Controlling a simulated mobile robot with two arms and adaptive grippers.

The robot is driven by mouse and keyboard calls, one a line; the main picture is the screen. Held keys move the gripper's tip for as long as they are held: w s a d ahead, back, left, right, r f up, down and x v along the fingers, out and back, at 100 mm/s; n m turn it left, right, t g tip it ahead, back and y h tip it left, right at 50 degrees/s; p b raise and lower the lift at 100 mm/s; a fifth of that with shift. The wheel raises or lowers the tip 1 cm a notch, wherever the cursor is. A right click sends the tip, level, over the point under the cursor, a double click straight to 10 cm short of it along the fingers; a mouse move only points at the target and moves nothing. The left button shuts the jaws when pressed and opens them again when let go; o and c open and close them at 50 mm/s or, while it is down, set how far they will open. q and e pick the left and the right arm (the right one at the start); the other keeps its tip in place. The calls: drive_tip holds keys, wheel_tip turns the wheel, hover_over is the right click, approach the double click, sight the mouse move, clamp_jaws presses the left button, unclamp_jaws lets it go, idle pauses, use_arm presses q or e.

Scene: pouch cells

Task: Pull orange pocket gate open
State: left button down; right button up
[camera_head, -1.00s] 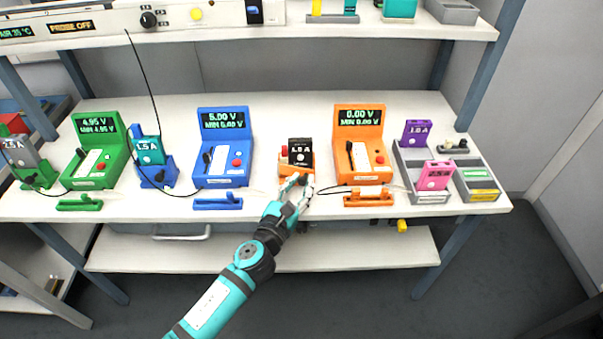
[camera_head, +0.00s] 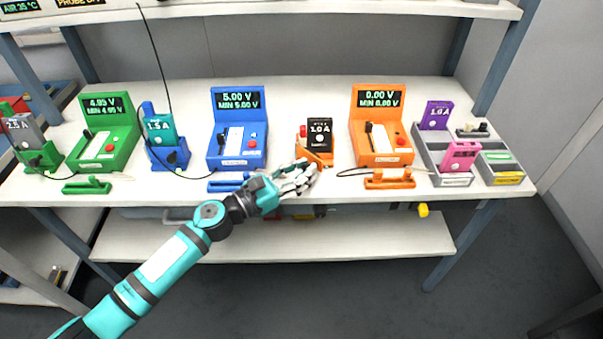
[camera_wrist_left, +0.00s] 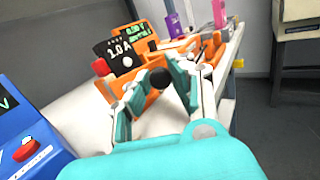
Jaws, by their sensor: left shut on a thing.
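The orange pocket (camera_head: 322,161) stands near the bench's front edge, holding a black cell (camera_head: 319,133) marked 1.0 A upright. It also shows in the left wrist view with the black cell (camera_wrist_left: 118,50) in it. My left gripper (camera_head: 303,178) is at the pocket's front left. In the left wrist view its fingers (camera_wrist_left: 160,82) close around a dark round knob (camera_wrist_left: 158,77) in front of the pocket, which looks like the gate's knob. The fingers and knob partly hide the gate, so how far it stands open is unclear. My right gripper is not in view.
A blue tester (camera_head: 237,130) stands left of the pocket and an orange tester (camera_head: 380,125) right. A blue clamp bar (camera_head: 226,185) lies near my wrist. A grey tray (camera_head: 428,163) with purple and pink cells is at the right. A cable runs beside the orange tester.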

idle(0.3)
use_arm(q)
drive_tip(key=c, duration=1.1)
unclamp_jaws()
drive_tip(key=shift+d, duration=0.1)
drive_tip(key=shift+c, duration=0.2)
drive_tip(key=shift+s, duration=0.1)
drive_tip(key=shift+s+a+f, duration=0.1)
drive_tip(key=shift+s+a, duration=0.1)
drive_tip(key=shift+a, duration=0.2)
drive_tip(key=v, duration=1.1)
